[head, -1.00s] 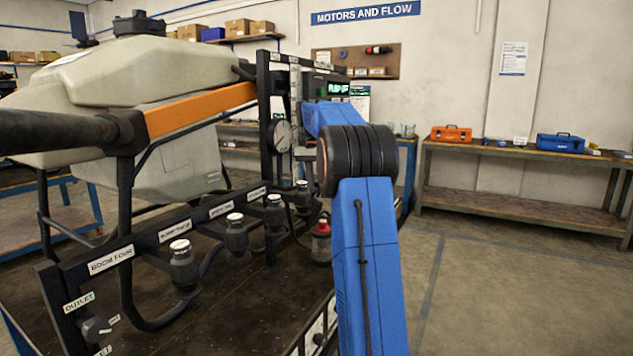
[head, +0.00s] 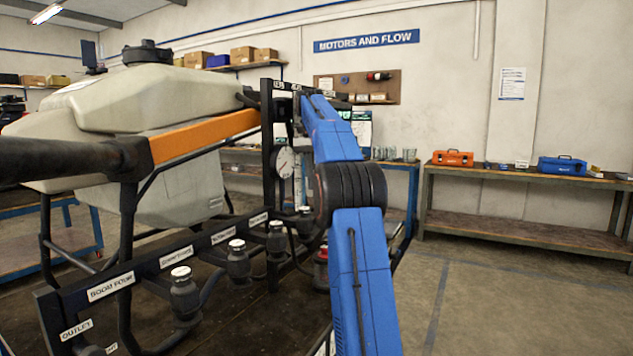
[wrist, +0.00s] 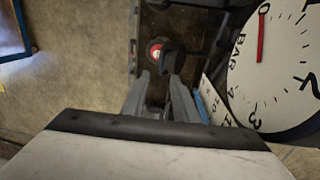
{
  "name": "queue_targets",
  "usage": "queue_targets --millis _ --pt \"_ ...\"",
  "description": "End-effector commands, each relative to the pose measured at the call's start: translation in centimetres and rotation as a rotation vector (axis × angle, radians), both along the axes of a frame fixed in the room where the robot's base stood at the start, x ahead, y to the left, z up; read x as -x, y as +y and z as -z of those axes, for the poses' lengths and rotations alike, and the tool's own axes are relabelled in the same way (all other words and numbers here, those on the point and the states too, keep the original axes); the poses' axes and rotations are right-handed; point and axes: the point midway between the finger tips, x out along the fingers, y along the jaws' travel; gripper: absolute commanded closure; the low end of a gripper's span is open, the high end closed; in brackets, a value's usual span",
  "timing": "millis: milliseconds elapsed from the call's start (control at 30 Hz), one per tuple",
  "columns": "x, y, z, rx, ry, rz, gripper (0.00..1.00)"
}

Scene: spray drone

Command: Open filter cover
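The filter, with its red and dark cover (wrist: 156,52), shows in the wrist view just beyond my fingertips. In the head view the filter (head: 321,268) stands low on the bench, partly hidden by my blue arm. My gripper (wrist: 160,80) points at the filter from above, its two grey fingers apart with nothing between them. The filter's cover appears apart from the fingers. My gripper is hidden in the head view behind the frame and arm.
A round pressure gauge (wrist: 285,70) is close on the right of my gripper; it also shows in the head view (head: 286,161). A labelled rail (head: 110,286) with several capped nozzles and the drone's pale tank (head: 120,95) stand left. Floor at right is clear.

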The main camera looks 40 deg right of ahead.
Motion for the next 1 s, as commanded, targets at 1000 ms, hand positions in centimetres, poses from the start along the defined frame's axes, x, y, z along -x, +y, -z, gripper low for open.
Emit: queue_targets --millis 1000 --pt "8.8 -0.8 -0.2 0.072 -0.461 -0.120 1.00"
